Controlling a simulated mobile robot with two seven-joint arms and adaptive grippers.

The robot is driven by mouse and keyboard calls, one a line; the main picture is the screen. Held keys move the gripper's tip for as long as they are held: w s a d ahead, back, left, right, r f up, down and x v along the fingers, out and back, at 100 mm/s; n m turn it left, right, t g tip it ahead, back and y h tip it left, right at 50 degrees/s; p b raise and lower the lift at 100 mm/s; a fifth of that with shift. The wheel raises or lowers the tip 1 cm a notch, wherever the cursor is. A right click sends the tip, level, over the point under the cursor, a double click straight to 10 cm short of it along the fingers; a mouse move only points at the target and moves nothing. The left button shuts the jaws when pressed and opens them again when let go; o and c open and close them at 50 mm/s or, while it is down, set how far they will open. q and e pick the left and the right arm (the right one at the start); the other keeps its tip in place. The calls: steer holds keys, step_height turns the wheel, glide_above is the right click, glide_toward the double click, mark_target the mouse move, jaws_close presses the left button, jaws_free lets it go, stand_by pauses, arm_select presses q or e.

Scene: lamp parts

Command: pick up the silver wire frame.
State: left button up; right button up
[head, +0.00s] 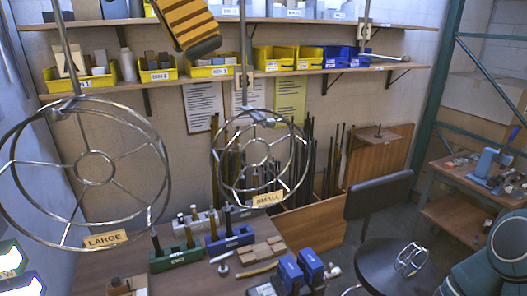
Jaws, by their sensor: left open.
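A small silver wire frame (410,259) lies on the round black seat of the stool at the lower right. Two larger silver wire frames hang at the left from rods: one with a LARGE tag (168,183) and one with a SMALL tag (291,170). They hang in front of the shelves and over the workbench. I cannot make out either gripper's fingers in the head view. A teal arm link, seemingly mine, fills the lower right corner, right of the stool. No gripper is seen touching any frame.
The black stool (385,282) has a backrest (378,195). The workbench (190,278) holds green and blue holders, blue blocks (310,265) and wood pieces. Shelves with yellow and blue bins line the wall. A side table (462,180) stands right. An orange slotted object (187,22) hangs at the top.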

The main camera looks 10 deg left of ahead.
mark_target(233, 126)
arm_select(q)
steer(key=x, duration=0.7)
steer(key=shift+f, duration=0.35)
steer(key=x, duration=0.2)
steer(key=b+x, duration=0.1)
steer(key=x, duration=0.1)
steer(key=shift+s+f, duration=0.15)
steer(key=shift+s, duration=0.05)
steer(key=shift+w+d+f, duration=0.2)
steer(key=shift+d+f, duration=0.05)
steer(key=shift+f, duration=0.25)
jaws_close()
